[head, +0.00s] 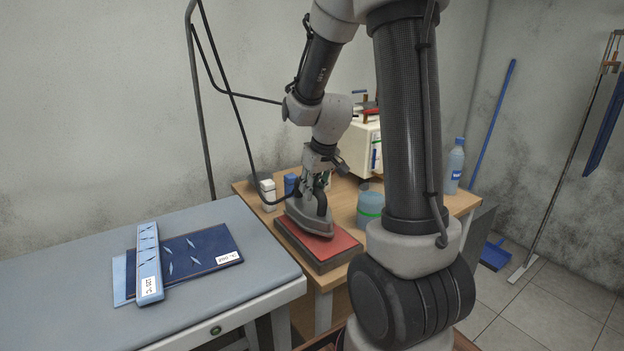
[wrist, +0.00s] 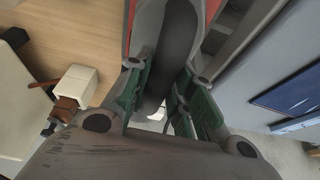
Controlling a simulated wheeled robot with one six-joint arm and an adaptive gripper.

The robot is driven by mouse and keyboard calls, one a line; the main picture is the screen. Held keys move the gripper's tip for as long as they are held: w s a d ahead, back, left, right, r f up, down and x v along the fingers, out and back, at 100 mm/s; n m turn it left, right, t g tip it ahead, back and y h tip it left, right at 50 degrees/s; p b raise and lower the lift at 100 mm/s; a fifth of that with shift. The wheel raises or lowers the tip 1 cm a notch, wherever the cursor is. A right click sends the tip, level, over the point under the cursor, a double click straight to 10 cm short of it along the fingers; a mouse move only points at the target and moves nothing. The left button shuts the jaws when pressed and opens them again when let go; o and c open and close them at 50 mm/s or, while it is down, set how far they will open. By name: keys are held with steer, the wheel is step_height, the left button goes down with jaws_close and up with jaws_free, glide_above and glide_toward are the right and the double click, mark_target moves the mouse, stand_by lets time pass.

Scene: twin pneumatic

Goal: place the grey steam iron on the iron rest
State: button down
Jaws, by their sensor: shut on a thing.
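The grey steam iron (head: 309,222) is over the red-topped iron rest (head: 341,247) on the wooden table, with its sole facing down and its tip toward the front right. It looks to be on or just above the red pad; I cannot tell if it touches. My gripper (head: 317,186) is above the iron and shut on its handle. In the wrist view the green-padded fingers of my gripper (wrist: 165,85) stand on both sides of the dark handle of the iron (wrist: 178,45). A strip of the red pad shows beyond it.
The wooden table (head: 452,203) also holds a white bottle (head: 267,191), a blue container (head: 291,184), a green-banded tub (head: 369,207), a clear bottle (head: 455,166) and a cream machine (head: 362,150). A dark hose hangs behind the iron.

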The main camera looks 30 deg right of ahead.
steer(key=shift+s+x, duration=0.2)
steer(key=shift+x, duration=0.7)
steer(key=shift+f, duration=0.1)
steer(key=c, duration=1.2)
jaws_free()
steer(key=shift+s+f, duration=0.1)
steer(key=shift+c, duration=0.2)
steer(key=v, duration=1.1)
steer(key=shift+r, duration=0.25)
steer(key=s+a+r, duration=0.2)
steer(key=s+r, duration=0.1)
steer(key=s, duration=0.7)
steer(key=s+a+r, duration=0.3)
steer(key=s, duration=0.7)
